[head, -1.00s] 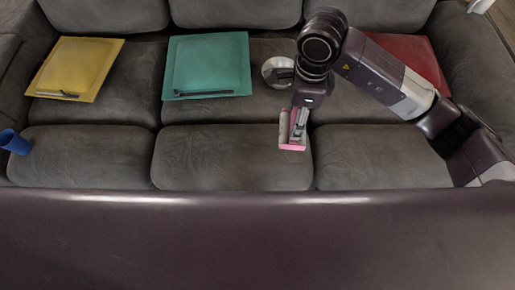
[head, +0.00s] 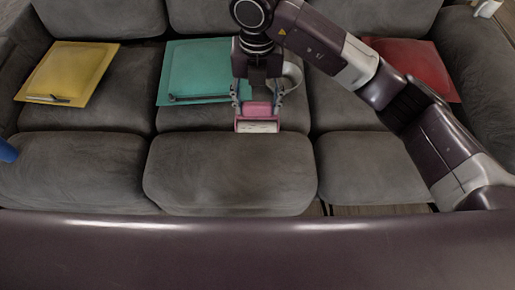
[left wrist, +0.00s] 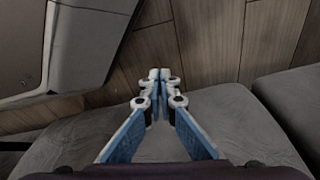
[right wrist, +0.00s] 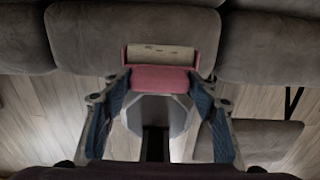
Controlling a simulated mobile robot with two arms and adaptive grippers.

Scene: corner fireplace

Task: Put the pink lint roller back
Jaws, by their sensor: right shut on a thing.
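The pink lint roller (head: 257,119), with a pale roll at its front, is gripped by my right gripper (head: 257,92) above the middle of the sofa. In the right wrist view the lint roller (right wrist: 161,76) sits between the two fingertips, pink frame toward me and beige roll away. Its height above the cushions is hard to tell. My left gripper (left wrist: 160,76) shows only in the left wrist view, its fingertips together with nothing seen between them, over a grey cushion and wood floor.
A yellow pad (head: 70,72) and a teal pad (head: 205,65), each with a dark stick-like item at its front edge, lie on the grey sofa. A red pad (head: 425,62) lies right, partly behind my arm. A pale round container (head: 292,75) stands beside my right gripper. A blue object (head: 7,151) is at left.

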